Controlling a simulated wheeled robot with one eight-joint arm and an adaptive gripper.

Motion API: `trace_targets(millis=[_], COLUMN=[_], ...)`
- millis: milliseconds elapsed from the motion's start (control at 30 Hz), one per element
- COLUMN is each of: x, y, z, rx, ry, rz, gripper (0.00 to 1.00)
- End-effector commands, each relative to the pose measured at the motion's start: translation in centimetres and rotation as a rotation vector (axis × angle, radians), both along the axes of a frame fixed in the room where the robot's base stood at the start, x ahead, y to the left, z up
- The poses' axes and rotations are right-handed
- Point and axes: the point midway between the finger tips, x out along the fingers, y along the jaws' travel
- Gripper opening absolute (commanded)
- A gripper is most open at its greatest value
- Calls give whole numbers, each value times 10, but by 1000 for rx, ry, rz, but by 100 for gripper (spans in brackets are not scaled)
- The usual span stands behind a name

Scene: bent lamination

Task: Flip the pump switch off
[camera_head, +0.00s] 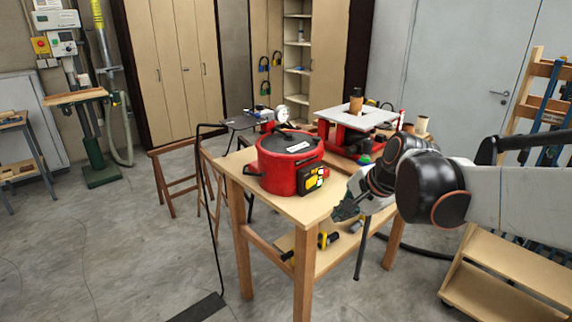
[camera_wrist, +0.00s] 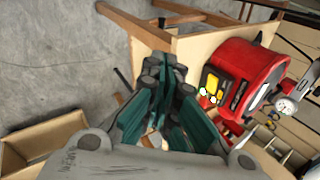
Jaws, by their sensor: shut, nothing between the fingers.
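A red round drum-like machine (camera_head: 278,168) with a dark lid stands on a wooden table (camera_head: 312,206). A black box with a yellow face (camera_head: 315,179) sits on its front side, and I take this to be the pump's switch box. In the wrist view the box (camera_wrist: 213,85) shows small white round spots low on its face; the switch position is too small to tell. My gripper (camera_head: 343,212) is shut and empty, in front and to the right of the box, apart from it. In the wrist view its teal fingers (camera_wrist: 168,72) lie left of the box.
A red machine with a pale flat top (camera_head: 357,115) stands behind on the table. A gauge (camera_head: 282,114) rises behind the drum. Yellow and black tools (camera_head: 328,239) lie on the lower shelf. A wooden rack (camera_head: 515,270) is at right. The floor at left is mostly clear.

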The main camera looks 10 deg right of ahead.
Motion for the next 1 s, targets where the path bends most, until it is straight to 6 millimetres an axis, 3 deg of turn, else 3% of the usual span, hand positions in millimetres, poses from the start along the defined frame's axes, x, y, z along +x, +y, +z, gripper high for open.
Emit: trace_targets(millis=[433,800,1000], x=[89,160,182], y=[-27,-61,-76], z=[10,-8,-20], rx=[352,681,806], ry=[143,309,382], rz=[-366,-697,-817], gripper=[0,0,0])
